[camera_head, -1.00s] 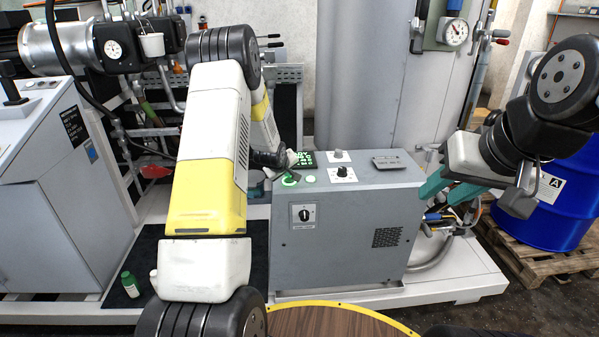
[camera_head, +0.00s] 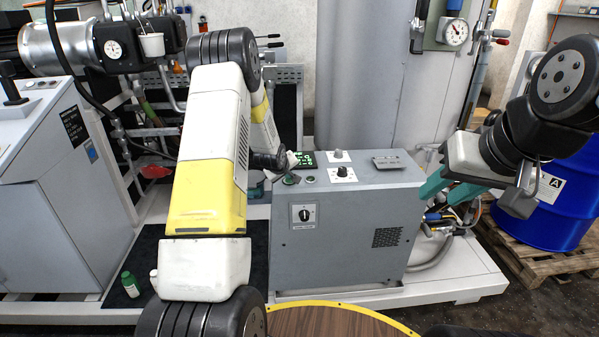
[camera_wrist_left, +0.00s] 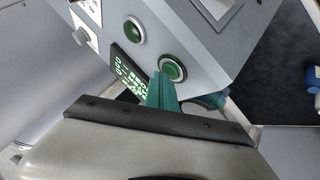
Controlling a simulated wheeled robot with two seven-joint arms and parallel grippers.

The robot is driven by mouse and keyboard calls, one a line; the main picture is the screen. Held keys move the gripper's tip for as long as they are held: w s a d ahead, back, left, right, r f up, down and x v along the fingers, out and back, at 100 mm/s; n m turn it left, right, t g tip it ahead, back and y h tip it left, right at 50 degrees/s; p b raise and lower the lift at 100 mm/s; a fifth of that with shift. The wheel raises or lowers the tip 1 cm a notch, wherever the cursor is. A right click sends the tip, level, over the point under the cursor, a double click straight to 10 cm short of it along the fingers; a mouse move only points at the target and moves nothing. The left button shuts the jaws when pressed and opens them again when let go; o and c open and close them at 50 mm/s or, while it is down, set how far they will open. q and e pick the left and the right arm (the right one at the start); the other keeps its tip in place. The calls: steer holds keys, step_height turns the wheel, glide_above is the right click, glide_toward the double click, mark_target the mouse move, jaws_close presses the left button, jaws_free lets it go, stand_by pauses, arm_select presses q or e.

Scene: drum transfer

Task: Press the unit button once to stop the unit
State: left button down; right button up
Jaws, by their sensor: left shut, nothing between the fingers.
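The grey unit (camera_head: 345,235) stands in the middle of the head view with two round green buttons on its top edge. Both look dark; the left one (camera_head: 291,179) also shows in the left wrist view (camera_wrist_left: 172,69). The other button is beside it (camera_head: 310,179). My left gripper (camera_wrist_left: 163,90) is shut and empty, its teal fingertips right by the first button; I cannot tell whether they touch it. In the head view my left arm mostly hides this gripper. My right gripper (camera_head: 448,189) is open and empty, right of the unit.
A display with green text (camera_head: 304,159), a black knob (camera_head: 343,172) and a small plate (camera_head: 392,162) are on the unit's top. A blue drum (camera_head: 556,205) stands on a pallet at right. A green bottle (camera_head: 130,285) is at lower left.

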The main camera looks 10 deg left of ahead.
mark_target(289, 181)
arm_select(q)
steer(key=shift+r, duration=0.3)
steer(key=shift+r, duration=3)
steer(key=shift+s, duration=0.1)
steer(key=s+d+r+m+g, duration=0.1)
steer(key=s+d+r+m, duration=0.1)
steer(key=s+r, duration=0.7)
steer(key=s+d+r+m, duration=0.2)
steer(key=s+r, duration=0.7)
steer(key=s+d+r+m+g+h, duration=0.1)
steer(key=s+d+m, duration=0.1)
steer(key=s, duration=1)
steer(key=s+d+r+m+g, duration=0.1)
steer(key=s+d+r+m, duration=0.1)
steer(key=s, duration=1.1)
steer(key=shift+r+m+h, duration=0.25)
steer(key=shift+m+h, duration=0.15)
steer(key=shift+m, duration=0.2)
